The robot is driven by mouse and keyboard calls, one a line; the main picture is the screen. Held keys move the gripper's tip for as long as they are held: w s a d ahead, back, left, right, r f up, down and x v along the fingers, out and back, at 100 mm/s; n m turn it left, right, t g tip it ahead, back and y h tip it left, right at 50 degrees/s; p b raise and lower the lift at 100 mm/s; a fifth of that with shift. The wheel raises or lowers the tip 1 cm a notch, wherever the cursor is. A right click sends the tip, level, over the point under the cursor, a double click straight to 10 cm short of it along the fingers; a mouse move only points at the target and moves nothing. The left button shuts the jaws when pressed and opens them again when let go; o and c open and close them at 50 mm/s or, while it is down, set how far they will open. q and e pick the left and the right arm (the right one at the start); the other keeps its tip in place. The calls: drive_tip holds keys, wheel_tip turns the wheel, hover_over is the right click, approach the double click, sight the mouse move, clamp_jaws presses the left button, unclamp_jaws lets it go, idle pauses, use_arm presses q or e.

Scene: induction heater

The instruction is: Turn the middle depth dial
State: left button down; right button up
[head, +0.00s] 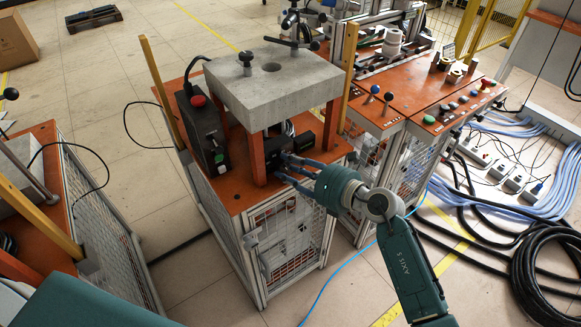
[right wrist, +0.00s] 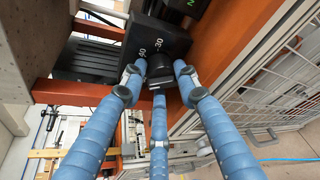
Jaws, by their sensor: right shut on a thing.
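The black dial (right wrist: 160,75) sits on the face of a black box (right wrist: 165,38) with white numbers, 30 among them, in the right wrist view. My right gripper (head: 286,164) reaches in from the right in the head view, under the concrete slab. Its three blue fingers are closed around the dial, one on each side and one below. The fingers hide part of the dial and its pointer, so I cannot read its setting. In the head view the dial is hidden behind the fingers. My left gripper is not in view.
The grey concrete slab (head: 273,82) stands on orange-red posts above the orange bench top (head: 232,200). A black control box with a red button (head: 198,101) stands at the left. The mesh side panel (head: 290,235) is below my fingers. Open floor lies in front.

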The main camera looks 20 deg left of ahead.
drive_tip(key=shift+n+p, duration=0.3)
drive_tip(key=shift+p, duration=0.25)
drive_tip(key=n+t+h+p, duration=0.1)
drive_tip(key=n+p, duration=0.1)
drive_tip(key=p, duration=0.1)
drive_tip(key=n+t+h+p, duration=0.1)
drive_tip(key=p, duration=0.3)
drive_tip(key=shift+s+a+n, duration=0.1)
drive_tip(key=shift+s+n, duration=0.2)
drive_tip(key=shift+n, duration=0.1)
drive_tip(key=shift+n+h+p, duration=0.3)
drive_tip(key=shift+n+p, duration=0.2)
drive_tip(key=shift+p, duration=0.3)
drive_tip(key=shift+f+n+t+p, duration=0.15)
drive_tip(key=shift+n+t+p, duration=0.15)
drive_tip(key=shift+t, duration=0.1)
drive_tip(key=shift+f, duration=0.1)
drive_tip(key=o, duration=0.8)
drive_tip(key=shift+o, duration=0.2)
